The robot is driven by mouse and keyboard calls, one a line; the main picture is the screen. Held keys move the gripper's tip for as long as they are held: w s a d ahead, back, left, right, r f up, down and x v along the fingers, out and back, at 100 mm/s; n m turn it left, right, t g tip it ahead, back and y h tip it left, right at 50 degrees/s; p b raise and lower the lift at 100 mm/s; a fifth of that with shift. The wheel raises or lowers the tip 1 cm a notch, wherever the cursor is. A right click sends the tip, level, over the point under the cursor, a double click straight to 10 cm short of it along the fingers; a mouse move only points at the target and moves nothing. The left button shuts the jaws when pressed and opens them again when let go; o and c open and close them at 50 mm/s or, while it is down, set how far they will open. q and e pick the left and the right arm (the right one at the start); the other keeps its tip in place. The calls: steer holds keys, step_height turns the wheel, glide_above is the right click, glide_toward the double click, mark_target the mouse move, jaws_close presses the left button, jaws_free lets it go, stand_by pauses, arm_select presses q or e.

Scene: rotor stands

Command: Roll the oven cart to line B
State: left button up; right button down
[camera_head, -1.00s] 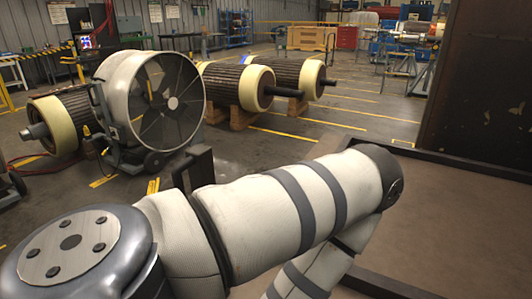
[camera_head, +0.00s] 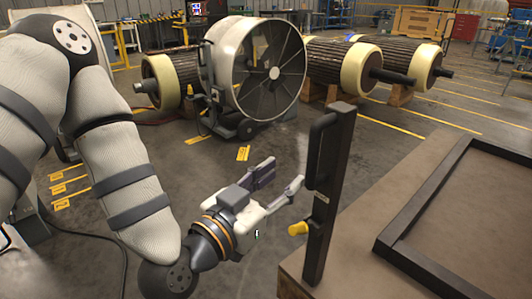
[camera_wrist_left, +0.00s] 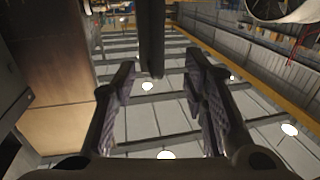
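The oven cart (camera_head: 405,172) stands at the right of the head view, with a flat brown deck and a raised black frame. A black upright post (camera_head: 331,200) with a dark loop handle (camera_head: 318,150) and a yellow knob (camera_head: 298,229) stands at its near left corner. My left gripper (camera_head: 284,178) is open and empty, just left of the handle and apart from it. In the left wrist view its fingers (camera_wrist_left: 161,105) are spread, with a dark bar ahead between them, probably part of the handle or post. My right gripper is not in view.
A large drum fan (camera_head: 255,70) stands on the floor beyond the cart. Dark rotors with cream ends (camera_head: 365,72) lie on wooden blocks behind it. Open grey floor with yellow markings (camera_head: 243,153) lies between my left arm and the fan.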

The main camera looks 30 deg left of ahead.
mark_target(311, 155)
arm_select(q)
steer(key=w, duration=0.4)
steer(key=w+d, duration=0.1)
steer(key=w, duration=0.2)
steer(key=w+d+b, duration=0.1)
steer(key=w, duration=0.3)
steer(key=shift+w+d, duration=0.15)
steer(key=shift+w, duration=0.15)
jaws_close()
